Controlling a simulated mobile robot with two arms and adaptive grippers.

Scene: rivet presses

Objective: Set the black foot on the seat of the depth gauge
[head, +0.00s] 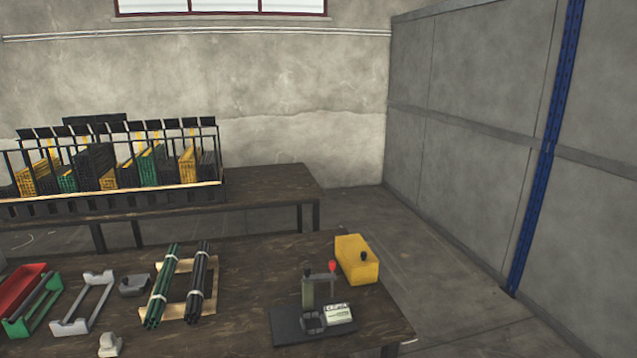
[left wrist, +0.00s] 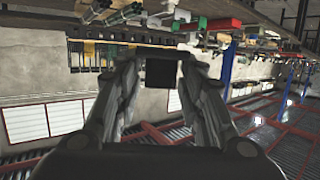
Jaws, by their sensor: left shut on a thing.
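My left gripper (left wrist: 161,60) shows in the left wrist view, its two fingers closed on a small dark block, the black foot (left wrist: 162,73). The foot sits between the fingertips, and the table shows beyond it along the top of that picture. Neither gripper shows in the head view. A small device (head: 309,292) with an upright post and a red-knobbed lever stands on a dark base plate (head: 287,327) near the table's right end. I cannot tell for sure whether it is the depth gauge; its seat is not clear.
Bundled rods (head: 162,287), grey brackets (head: 84,305), red and green trays (head: 22,290) and a small pale part (head: 110,345) occupy the left. Bare wood lies between the rods and the device.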

